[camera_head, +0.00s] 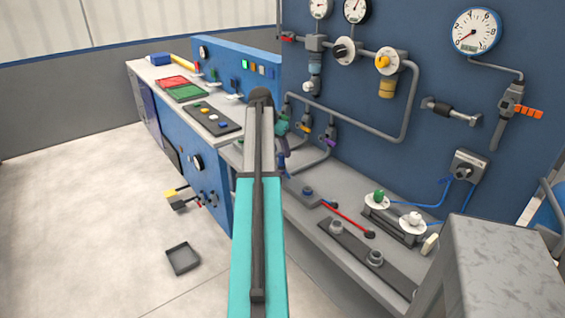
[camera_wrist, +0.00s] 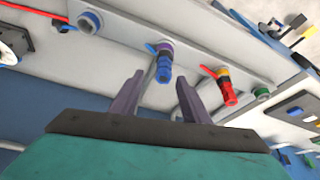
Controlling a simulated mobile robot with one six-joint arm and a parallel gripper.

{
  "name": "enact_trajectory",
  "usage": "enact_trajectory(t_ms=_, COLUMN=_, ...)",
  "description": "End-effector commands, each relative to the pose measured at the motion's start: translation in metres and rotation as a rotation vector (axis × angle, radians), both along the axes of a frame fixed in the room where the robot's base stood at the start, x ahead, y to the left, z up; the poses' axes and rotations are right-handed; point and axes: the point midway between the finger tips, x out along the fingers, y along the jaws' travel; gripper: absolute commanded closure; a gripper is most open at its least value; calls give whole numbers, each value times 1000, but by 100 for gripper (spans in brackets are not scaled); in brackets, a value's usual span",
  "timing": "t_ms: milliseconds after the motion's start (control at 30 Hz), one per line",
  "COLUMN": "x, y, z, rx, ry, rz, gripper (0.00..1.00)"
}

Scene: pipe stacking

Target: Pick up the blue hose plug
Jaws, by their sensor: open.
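In the wrist view, the blue hose plug (camera_wrist: 164,62) is a short fitting with purple, blue and grey bands and a thin blue hose at its side. It sticks out from a grey block beyond my gripper (camera_wrist: 160,78). My gripper is open, with its two dark purple fingers apart. The plug shows in the gap between the fingertips, nearer the left one, and does not look gripped. Whether a finger touches it I cannot tell. In the head view, my arm hides much of this area, and I cannot pick out the blue plug there for sure.
A red hose plug (camera_wrist: 226,88) stands right of the right finger. A blue-ringed socket (camera_wrist: 88,22) and a green-ringed socket (camera_wrist: 262,93) flank the plugs. In the head view, pipes and gauges cover a blue panel (camera_head: 440,90) above a grey bench. A grey tray (camera_head: 182,259) lies on open floor.

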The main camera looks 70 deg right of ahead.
Motion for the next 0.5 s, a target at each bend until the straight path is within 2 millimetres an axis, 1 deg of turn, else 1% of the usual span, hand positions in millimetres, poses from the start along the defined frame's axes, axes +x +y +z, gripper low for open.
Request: enact_trajectory(t_ms=500, x=0, y=-2, z=-5, rx=1, ry=1, rz=0, gripper=58)
